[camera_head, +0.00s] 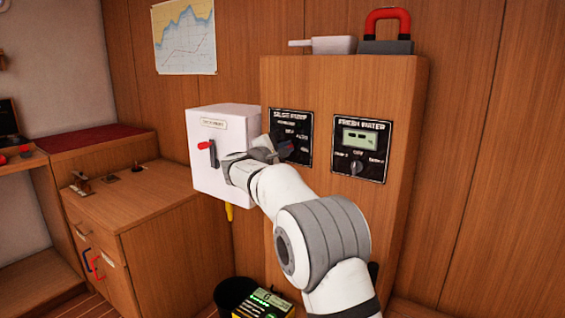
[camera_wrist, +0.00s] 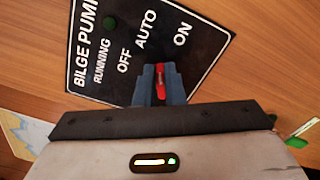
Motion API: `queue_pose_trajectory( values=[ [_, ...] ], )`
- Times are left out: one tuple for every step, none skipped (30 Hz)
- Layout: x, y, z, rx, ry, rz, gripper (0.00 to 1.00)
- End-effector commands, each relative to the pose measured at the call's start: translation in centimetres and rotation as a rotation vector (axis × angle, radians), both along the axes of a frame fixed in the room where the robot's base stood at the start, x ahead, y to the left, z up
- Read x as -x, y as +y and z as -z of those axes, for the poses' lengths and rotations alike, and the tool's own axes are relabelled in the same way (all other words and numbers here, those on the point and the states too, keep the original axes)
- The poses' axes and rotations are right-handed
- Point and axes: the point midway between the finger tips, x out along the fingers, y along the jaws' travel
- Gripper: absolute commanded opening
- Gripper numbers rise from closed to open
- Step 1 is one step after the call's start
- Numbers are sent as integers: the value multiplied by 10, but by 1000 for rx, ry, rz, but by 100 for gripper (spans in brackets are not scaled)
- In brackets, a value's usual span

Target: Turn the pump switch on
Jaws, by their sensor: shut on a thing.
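The black bilge pump panel (camera_head: 277,122) is on the upright wooden cabinet in the head view. In the wrist view, the panel (camera_wrist: 215,38) shows the words BILGE PUMP, RUNNING, OFF, AUTO and ON. The red pump switch (camera_wrist: 160,75) shows between my fingertips, below AUTO and ON in the picture. My gripper (camera_wrist: 160,84) is shut on this switch. In the head view my gripper (camera_head: 283,150) is at the panel and hides the switch. The fingers cover part of the switch, so I cannot tell its exact setting. A dark green round lamp (camera_wrist: 109,23) is by RUNNING.
A white box (camera_head: 204,175) with a red lever (camera_head: 213,153) is close left of my gripper. The fresh water panel (camera_head: 361,150) is to the right. A dark bin (camera_head: 233,296) is below.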

Motion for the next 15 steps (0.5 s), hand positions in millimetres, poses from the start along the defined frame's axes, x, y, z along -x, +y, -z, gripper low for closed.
queue_pose_trajectory(
  values=[
    [0, 1, 5, -38, -31, -5, 0],
    [0, 1, 5, -62, -46, -5, 0],
    [1, 1, 5, -92, -66, -5, 0],
    [1, 1, 6, -114, -81, -5, 0],
    [1, 0, 6, -135, -95, -5, 0],
    [1, 0, 6, -164, -114, -5, 0],
    [1, 0, 6, -184, -127, -5, 0],
    [1, 0, 6, -205, -140, -4, 0],
    [1, 0, 7, -229, -156, -4, 0],
    [1, 0, 6, -247, -169, -5, 0],
    [1, 0, 6, -263, -180, -5, 0],
    [1, 0, 7, -286, -194, -4, 0],
    [1, 0, 7, -301, -204, -4, 0],
    [1, 0, 7, -316, -214, -4, 0],
    [1, 0, 6, -333, -225, -4, 0]
  ],
)
